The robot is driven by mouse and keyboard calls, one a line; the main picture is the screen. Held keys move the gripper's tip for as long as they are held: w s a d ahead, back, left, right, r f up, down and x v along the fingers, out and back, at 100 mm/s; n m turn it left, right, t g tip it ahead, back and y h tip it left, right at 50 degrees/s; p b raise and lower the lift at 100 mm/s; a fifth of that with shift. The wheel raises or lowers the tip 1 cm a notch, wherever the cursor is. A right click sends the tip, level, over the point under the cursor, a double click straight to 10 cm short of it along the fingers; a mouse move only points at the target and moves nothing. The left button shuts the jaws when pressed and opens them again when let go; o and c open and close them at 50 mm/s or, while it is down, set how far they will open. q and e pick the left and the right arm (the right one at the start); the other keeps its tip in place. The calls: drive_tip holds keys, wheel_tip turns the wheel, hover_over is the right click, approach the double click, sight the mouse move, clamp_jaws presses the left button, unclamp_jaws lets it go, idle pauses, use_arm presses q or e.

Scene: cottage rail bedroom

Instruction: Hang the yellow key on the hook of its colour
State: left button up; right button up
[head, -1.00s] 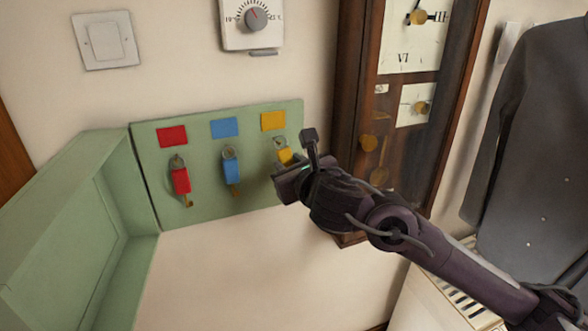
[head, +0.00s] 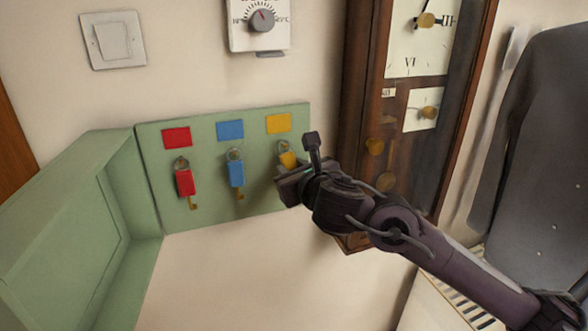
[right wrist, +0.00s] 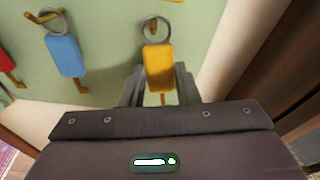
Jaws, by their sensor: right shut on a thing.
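The yellow key (head: 288,160) has a yellow tag with a metal ring at its top. It also shows in the right wrist view (right wrist: 159,68), roughly upright with the ring above the tag. My right gripper (head: 283,180) is shut on the yellow tag, close in front of the green board (head: 212,197). The ring is below the yellow label (head: 279,123). My left gripper is not in view.
The red key (head: 185,184) and blue key (head: 236,175) hang below the red label (head: 176,137) and blue label (head: 230,130). A green door panel (head: 75,225) stands open at left. A wooden clock (head: 360,110) is close to the right of my gripper.

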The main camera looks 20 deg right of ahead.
drive_tip(key=o, duration=1)
drive_tip(key=shift+o, duration=0.2)
